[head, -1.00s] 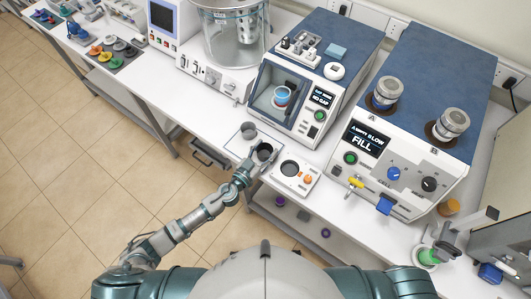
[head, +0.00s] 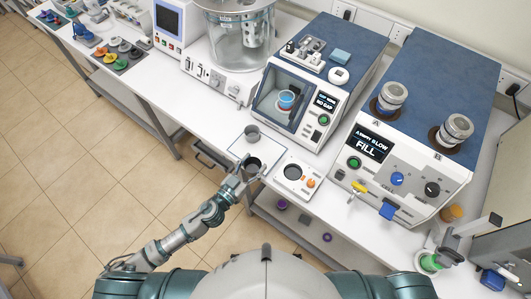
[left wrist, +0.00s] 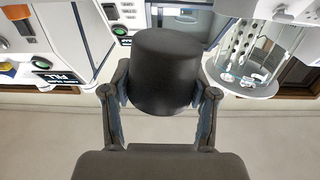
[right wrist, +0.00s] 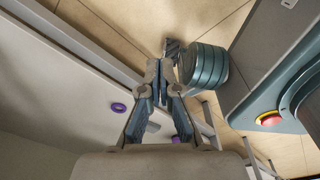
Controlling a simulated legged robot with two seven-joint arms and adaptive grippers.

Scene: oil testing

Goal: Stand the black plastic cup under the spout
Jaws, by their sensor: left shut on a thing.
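The black plastic cup (head: 253,164) is held upright at the front edge of the bench, over the near part of a pale square mat (head: 238,149). My left gripper (head: 245,171) is shut on it; in the left wrist view the fingers press both sides of the cup (left wrist: 168,70). I cannot tell whether its base touches the mat. The yellow-handled spout (head: 358,187) juts from the front of the white and blue filling machine (head: 395,165), to the right and apart from the cup. My right gripper (right wrist: 163,85) is low, empty, with its fingertips together.
A grey cup (head: 252,132) stands on the mat just behind the black one. A white device with a round dark well (head: 293,172) lies between the cup and the spout. A blue-topped tester (head: 290,105) stands behind. Purple rings (head: 327,237) lie on the shelf below.

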